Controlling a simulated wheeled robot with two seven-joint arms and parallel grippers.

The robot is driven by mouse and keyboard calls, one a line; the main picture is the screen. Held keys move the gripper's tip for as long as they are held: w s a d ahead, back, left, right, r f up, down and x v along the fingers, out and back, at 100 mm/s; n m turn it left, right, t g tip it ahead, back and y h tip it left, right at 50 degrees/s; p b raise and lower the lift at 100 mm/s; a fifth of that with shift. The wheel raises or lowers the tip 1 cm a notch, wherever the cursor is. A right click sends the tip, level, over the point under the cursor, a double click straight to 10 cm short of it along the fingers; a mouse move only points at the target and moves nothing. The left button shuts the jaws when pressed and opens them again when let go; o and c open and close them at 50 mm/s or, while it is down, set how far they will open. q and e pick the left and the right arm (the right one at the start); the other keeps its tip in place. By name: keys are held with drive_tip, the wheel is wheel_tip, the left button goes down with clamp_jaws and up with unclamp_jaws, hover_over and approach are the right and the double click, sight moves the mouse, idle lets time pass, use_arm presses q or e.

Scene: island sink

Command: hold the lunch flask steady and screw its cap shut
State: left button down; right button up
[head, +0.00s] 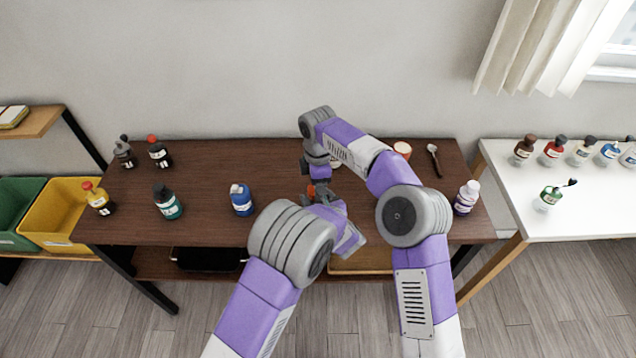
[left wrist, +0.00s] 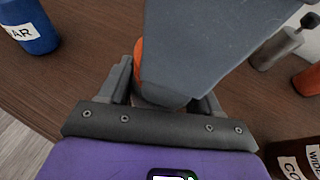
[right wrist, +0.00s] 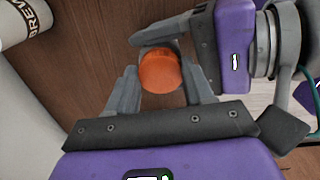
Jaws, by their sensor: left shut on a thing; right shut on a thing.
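The lunch flask is mostly hidden between my grippers over the brown table. Its orange cap (right wrist: 160,72) shows from above in the right wrist view, with a grey rim around it; a small orange patch (head: 311,191) shows in the head view. My right gripper (right wrist: 162,88) is shut on the cap, one finger on each side. My left gripper (left wrist: 160,88) is shut on the flask body (left wrist: 160,97), which the right gripper largely covers in the left wrist view. In the head view my left gripper (head: 325,193) sits just below the right one. The cap's seating is hidden.
On the brown table (head: 205,185), a blue bottle (head: 242,200) stands left of my grippers and a white-purple bottle (head: 466,198) to the right. Several bottles stand further left.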

drive_tip(key=shift+m, duration=1.1)
drive_tip(key=o, duration=1)
drive_tip(key=shift+s, duration=0.1)
drive_tip(key=shift+r, duration=2.3)
